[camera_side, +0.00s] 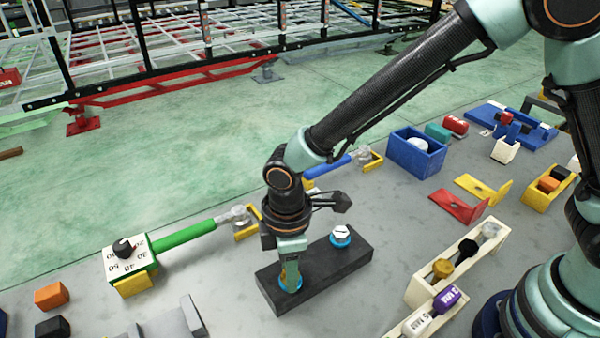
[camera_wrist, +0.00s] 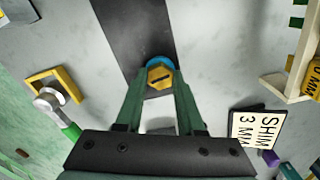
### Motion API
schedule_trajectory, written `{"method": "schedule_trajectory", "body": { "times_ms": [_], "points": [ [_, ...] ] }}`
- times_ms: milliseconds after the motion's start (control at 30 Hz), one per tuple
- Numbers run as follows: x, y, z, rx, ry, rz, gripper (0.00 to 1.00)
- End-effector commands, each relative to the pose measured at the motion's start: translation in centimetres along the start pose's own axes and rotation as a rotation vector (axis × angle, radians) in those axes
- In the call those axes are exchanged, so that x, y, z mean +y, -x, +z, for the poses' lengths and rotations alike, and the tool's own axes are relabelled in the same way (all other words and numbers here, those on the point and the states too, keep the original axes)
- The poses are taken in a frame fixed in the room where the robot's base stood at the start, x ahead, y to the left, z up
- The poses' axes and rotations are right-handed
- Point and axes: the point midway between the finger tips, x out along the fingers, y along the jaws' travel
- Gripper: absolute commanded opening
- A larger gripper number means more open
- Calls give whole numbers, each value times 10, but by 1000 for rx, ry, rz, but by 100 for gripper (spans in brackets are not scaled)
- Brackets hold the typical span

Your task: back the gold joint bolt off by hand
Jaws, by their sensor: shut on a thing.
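The gold joint bolt (camera_wrist: 160,76) shows in the wrist view as a gold hex head with a dark slot, on a blue ring (camera_wrist: 157,62). The ring sits on a dark block (camera_side: 320,268). My gripper (camera_wrist: 160,92) is shut on the bolt head, one finger on each side. In the side view my gripper (camera_side: 290,277) points straight down at the block's left end, and its fingers hide the bolt; part of the blue ring shows around them. A silver bolt (camera_side: 341,232) on another blue ring stands at the block's far end.
A green-handled wrench (camera_side: 187,236) and a dial box (camera_side: 127,260) lie to the left. A cream rack (camera_side: 440,285) with gold, black and silver bolts stands to the right. A blue bin (camera_side: 415,155) is farther back. A shim card (camera_wrist: 255,130) shows in the wrist view.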

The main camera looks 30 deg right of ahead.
Motion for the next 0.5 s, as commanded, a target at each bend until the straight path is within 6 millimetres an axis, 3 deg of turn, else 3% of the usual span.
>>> {"method": "schedule_trajectory", "body": {
  "times_ms": [500],
  "points": [
    [-1,-3,3,-6,462,-6,0]
  ]
}}
